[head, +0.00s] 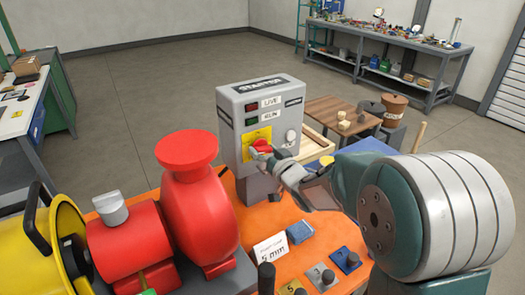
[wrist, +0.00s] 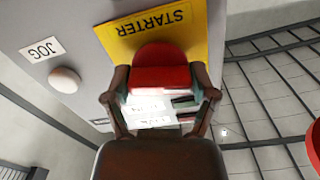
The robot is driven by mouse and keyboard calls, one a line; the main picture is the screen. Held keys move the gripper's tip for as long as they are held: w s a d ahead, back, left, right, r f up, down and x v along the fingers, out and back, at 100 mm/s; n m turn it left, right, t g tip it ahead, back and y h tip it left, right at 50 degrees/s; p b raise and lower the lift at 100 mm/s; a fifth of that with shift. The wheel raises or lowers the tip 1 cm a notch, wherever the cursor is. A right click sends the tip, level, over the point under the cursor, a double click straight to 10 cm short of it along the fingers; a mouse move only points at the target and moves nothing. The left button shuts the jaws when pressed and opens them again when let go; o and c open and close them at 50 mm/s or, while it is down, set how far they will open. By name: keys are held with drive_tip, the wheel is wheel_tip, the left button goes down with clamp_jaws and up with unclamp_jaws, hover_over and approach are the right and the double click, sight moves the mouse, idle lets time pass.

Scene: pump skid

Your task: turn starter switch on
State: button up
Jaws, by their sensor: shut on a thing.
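The starter box (head: 240,120) is a grey cabinet on the orange skid, with a red LIVE lamp, a green RUN lamp and a white round JOG button (wrist: 65,80). Its switch has a red handle (head: 261,146) on a yellow plate (wrist: 195,40) marked STARTER. In the wrist view the red handle (wrist: 160,75) lies between my two fingers. My gripper (head: 272,155) is shut on the red handle at the front of the box. The handle's far side and pivot are hidden.
A red pump (head: 195,200) stands left of the box on the orange skid deck (head: 290,275). A "5 mm" card (head: 271,248) and several coloured blocks lie in front. A wooden table (head: 335,112) and a workbench (head: 385,40) are behind.

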drive_tip(key=m, duration=0.4)
drive_tip(key=shift+m, duration=0.3)
drive_tip(key=m, duration=0.3)
drive_tip(key=shift+m, duration=0.3)
drive_tip(key=m, duration=0.4)
drive_tip(key=shift+d, duration=0.1)
drive_tip(key=shift+f+m, duration=0.15)
drive_tip(key=shift+m, duration=1.55)
drive_tip(key=shift+d+f, duration=0.1)
drive_tip(key=o, duration=1)
drive_tip(key=shift+o, duration=0.2)
drive_tip(key=shift+d, duration=0.2)
drive_tip(key=shift+a, duration=0.15)
